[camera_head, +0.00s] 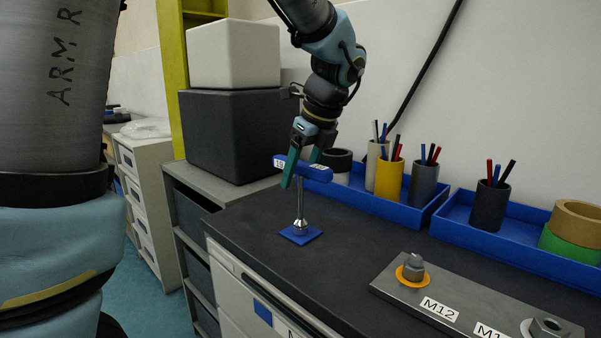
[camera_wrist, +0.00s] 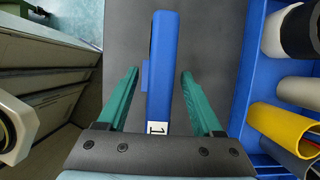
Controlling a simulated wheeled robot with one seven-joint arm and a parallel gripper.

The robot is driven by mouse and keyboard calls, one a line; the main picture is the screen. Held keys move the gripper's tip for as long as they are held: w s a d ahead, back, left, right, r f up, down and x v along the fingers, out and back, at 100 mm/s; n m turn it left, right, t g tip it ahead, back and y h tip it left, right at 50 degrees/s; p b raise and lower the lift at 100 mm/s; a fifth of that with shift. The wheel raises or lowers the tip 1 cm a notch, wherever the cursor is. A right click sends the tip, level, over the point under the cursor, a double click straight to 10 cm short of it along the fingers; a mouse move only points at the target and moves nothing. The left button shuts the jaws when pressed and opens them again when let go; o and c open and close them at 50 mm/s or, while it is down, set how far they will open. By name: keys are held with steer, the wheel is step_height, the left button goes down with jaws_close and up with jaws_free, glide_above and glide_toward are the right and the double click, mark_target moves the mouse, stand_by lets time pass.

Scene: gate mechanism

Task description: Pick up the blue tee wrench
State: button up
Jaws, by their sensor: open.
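The blue tee wrench (camera_head: 318,173) stands upright on the dark counter, with a blue crossbar handle on top of a metal shaft and a socket end at a small blue pad (camera_head: 301,236). My gripper (camera_head: 300,167) is at the handle, pointing down. In the wrist view, the blue handle (camera_wrist: 162,60) runs lengthwise between the two green fingers of my gripper (camera_wrist: 159,74), with a visible gap on each side. The fingers are open, one on either side of the handle. The shaft is hidden below the handle in the wrist view.
Blue trays (camera_head: 515,246) with pen cups and tape rolls line the wall behind the wrench. A grey plate (camera_head: 470,309) with bolts, labelled M12, lies at the front right. Black and white boxes (camera_head: 234,135) stand at the left. The counter around the pad is clear.

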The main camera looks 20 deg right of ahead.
mark_target(301, 199)
steer(key=shift+x, duration=1.4)
steer(key=shift+s, duration=0.1)
steer(key=shift+c, duration=0.3)
jaws_close()
